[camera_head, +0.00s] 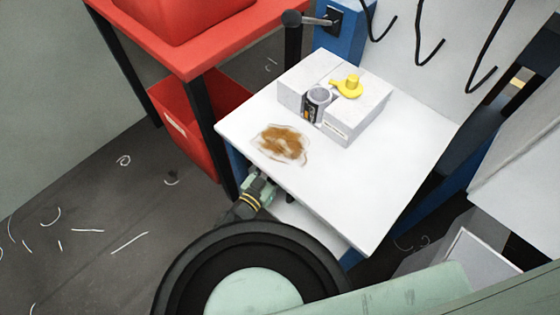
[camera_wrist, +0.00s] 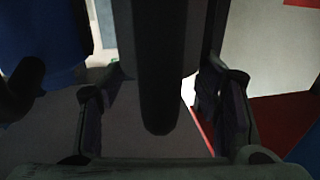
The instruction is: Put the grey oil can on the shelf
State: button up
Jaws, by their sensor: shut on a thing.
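My gripper (camera_head: 258,190) is beside and below the left edge of the white top in the head view, and what it holds is hidden there. In the wrist view my gripper (camera_wrist: 165,82) is shut, with its fingers on both sides of a dark body that looks like the grey oil can (camera_wrist: 161,100). A long round-ended part of it hangs towards the camera; shadow hides its colour and details. A lower white surface, probably the shelf (camera_head: 312,225), shows in part under the white top. Its far part is hidden.
A red stand (camera_head: 185,55) is at the left. The top's front right is clear.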

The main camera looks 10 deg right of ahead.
jog(key=shift+f, duration=0.35)
dwell(0.3)
jog(key=o, duration=1.5)
jog(key=shift+f, duration=0.1)
jog(key=shift+v, duration=3.75)
